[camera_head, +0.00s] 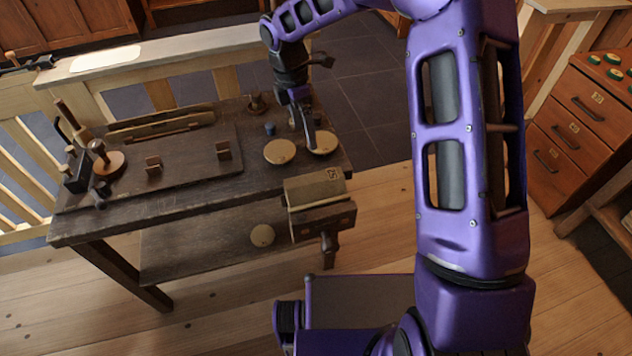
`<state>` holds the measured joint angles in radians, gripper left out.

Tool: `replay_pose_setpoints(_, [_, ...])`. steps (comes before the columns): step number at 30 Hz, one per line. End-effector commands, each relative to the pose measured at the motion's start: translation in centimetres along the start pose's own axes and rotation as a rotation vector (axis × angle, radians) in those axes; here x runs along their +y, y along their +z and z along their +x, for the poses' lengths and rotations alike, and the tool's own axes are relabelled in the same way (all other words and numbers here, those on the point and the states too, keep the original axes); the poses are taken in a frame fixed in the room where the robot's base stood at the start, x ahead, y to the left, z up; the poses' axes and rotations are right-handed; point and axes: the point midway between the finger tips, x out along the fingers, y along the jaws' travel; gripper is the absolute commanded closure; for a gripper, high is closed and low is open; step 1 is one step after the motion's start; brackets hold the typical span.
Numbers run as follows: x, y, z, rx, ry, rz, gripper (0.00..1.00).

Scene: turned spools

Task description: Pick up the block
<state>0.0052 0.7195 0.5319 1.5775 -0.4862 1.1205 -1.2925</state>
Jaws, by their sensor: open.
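My gripper (303,132) points down over the right end of the dark workbench (190,215), its fingers apart. One fingertip is at or just above a round tan disc (324,145); contact is unclear. I see no block clearly held between the fingers, though the space there is partly hidden. Two small brown block-like pieces stand on the bench's raised board, one at the left (153,166) and one nearer the middle (223,151). Both are apart from my gripper. I cannot tell which thing is the task's block.
Another tan disc (280,152) and a small blue piece (270,129) lie left of my gripper. A vise (320,218) juts from the front right corner. Hand tools, including a round-based wooden one (108,163), crowd the left end. A drawer cabinet (580,130) stands at right.

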Motion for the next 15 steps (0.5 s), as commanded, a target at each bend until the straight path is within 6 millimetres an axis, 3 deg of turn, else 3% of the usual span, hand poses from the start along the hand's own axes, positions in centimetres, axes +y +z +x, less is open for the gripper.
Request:
replay_pose_setpoints(9, [-0.1,-0.1,7.1,0.001,-0.005,0.003,0.0])
replay_pose_setpoints(15, [-0.1,-0.1,10.2,0.001,-0.004,0.004,0.0])
